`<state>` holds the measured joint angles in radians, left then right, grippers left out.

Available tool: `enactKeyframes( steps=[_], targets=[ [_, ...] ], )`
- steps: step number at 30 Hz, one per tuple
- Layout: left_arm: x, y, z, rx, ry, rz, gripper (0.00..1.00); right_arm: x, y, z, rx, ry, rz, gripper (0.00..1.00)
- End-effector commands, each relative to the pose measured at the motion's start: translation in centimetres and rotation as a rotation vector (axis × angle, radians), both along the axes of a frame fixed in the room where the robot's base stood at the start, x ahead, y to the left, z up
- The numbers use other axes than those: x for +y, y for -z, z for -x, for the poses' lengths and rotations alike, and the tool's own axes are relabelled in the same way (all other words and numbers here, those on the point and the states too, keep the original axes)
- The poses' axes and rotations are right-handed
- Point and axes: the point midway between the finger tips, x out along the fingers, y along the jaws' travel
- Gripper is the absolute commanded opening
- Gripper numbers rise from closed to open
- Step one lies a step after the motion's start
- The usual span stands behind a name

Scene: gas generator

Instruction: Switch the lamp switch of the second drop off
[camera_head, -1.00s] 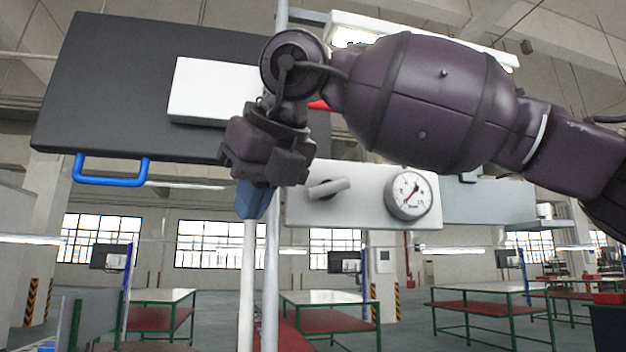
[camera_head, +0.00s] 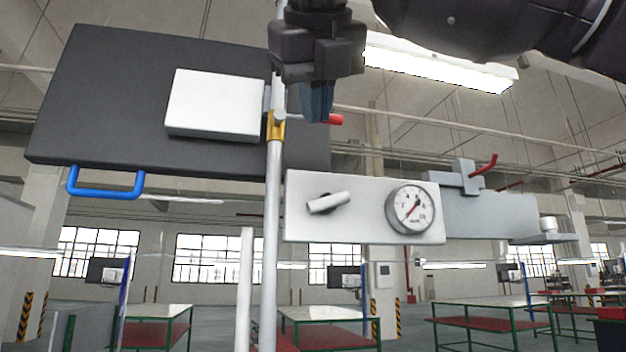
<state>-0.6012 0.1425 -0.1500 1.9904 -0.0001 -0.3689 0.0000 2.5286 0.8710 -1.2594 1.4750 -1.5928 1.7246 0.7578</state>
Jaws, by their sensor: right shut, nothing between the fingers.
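A white panel (camera_head: 360,233) on the right of the pole carries a slanted grey rotary handle (camera_head: 328,202) and a round gauge (camera_head: 411,209). I cannot tell from the picture which part is the lamp switch of the second drop. My right gripper (camera_head: 317,106) hangs from the top with its blue fingers pointing down, shut and empty. It is above the rotary handle, clear of it, and overlaps part of a red lever (camera_head: 336,120) by the pole; I cannot tell whether they touch. My left gripper is not in view.
A dark board (camera_head: 110,110) with a white box (camera_head: 213,104) and blue handle (camera_head: 105,192) fills the left. A pole (camera_head: 271,230) with a brass fitting (camera_head: 276,127) stands mid-view. A lit tube lamp (camera_head: 440,66) is above. A grey bracket (camera_head: 468,176) with a red lever is at right.

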Motion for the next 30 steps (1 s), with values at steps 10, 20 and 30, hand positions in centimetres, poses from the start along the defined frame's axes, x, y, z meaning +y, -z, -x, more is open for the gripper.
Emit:
enactKeyframes(
  steps=[10, 20, 30],
  targets=[
    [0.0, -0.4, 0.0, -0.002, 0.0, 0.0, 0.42, -0.1, 2.1, -3.5, 0.002, 0.001, 0.002, 0.0],
    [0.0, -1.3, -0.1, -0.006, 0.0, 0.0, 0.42, -0.2, 5.1, -8.4, 0.003, 0.0, 0.002, 0.0],
    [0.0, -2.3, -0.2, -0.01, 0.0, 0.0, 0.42, -0.3, 7.0, -11.5, 0.001, 0.0, 0.001, 0.0]
  ],
)
